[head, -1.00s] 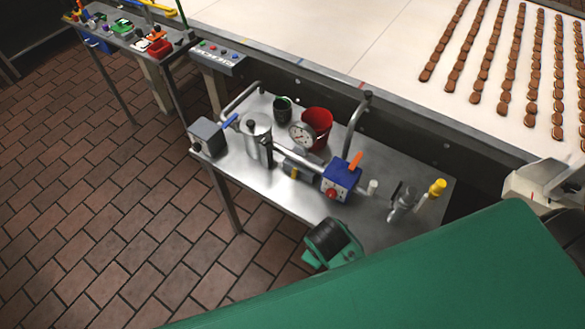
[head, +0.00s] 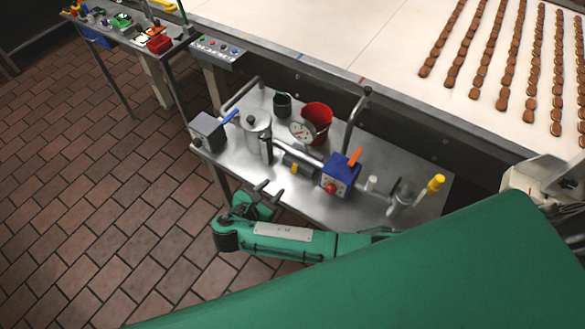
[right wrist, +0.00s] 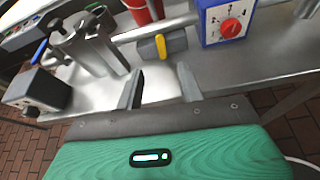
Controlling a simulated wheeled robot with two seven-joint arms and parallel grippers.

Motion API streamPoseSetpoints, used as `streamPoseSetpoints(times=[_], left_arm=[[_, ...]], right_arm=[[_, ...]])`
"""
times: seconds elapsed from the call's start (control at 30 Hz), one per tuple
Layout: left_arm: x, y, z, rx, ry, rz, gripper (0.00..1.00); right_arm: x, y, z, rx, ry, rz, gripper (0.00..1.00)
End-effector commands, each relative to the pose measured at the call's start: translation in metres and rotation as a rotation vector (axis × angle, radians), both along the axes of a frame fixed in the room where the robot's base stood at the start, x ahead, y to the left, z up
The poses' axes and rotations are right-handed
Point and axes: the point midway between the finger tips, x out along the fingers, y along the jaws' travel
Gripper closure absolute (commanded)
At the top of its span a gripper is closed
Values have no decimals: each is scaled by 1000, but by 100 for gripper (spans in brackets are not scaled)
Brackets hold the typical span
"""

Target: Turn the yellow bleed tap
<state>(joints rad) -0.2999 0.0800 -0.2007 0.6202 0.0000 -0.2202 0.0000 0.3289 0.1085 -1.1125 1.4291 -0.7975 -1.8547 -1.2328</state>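A small yellow tap lever (head: 294,169) sits on a dark grey body on the pipe between the metal filter pot (head: 256,138) and the blue box (head: 340,177). It also shows in the right wrist view (right wrist: 161,46), just beyond my fingertips and between them. A second yellow part, a capped knob (head: 436,183), stands at the right end of the pipework; I cannot tell its function. My right gripper (head: 272,191) is open and empty at the steel table's front edge, with its fingers (right wrist: 160,85) pointing at the lever and apart from it. My left gripper is not in view.
The steel table (head: 225,158) also holds a red bucket (head: 318,120), a dial gauge (head: 303,131), a dark cup (head: 282,106) and a grey box with a blue lever (head: 208,133). The blue box carries an orange lever and red knob. A biscuit conveyor (head: 350,45) runs behind.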

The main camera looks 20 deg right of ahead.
Motion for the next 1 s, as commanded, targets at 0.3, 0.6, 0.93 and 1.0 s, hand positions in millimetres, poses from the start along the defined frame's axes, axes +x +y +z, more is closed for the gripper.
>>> streamPoseSetpoints(times=[0.3,0.6,0.93,1.0], left_arm=[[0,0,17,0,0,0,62],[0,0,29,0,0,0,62],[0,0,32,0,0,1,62],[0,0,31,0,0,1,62]], right_arm=[[33,-40,-17,-2,1,-2,62],[68,-80,-41,1,1,-3,62],[80,-95,-52,5,2,-1,62],[80,-95,-52,5,2,-1,62]])
